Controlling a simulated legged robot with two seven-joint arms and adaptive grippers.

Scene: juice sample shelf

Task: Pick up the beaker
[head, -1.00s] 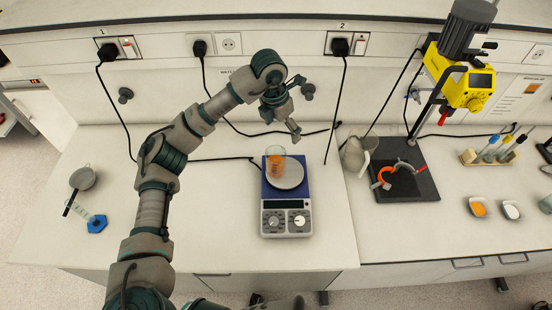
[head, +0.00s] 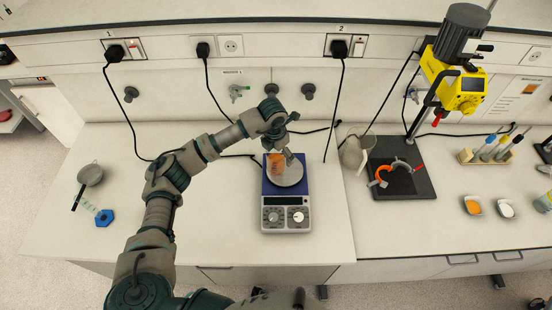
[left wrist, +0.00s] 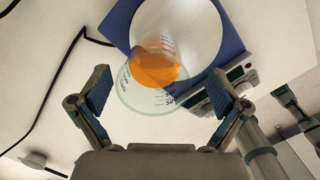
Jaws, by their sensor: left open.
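The beaker (head: 275,164) is clear glass with orange contents. It stands upright at the left of the round pan on the blue and grey scale (head: 286,214). My left gripper (head: 281,152) is open, just above and behind the beaker, and partly covers it in the head view. In the left wrist view the beaker (left wrist: 150,88) lies in the gap between the two open fingers of my left gripper (left wrist: 161,86), slightly beyond their tips. No contact is visible. The scale's blue body (left wrist: 116,22) shows behind it. My right gripper is not clearly seen.
A pitcher (head: 354,152) and a stand with a yellow stirrer (head: 464,91) are to the right of the scale. A strainer (head: 90,175) and a blue hexagonal base (head: 104,218) are at the left. Black cables hang behind. The bench in front of the arm is clear.

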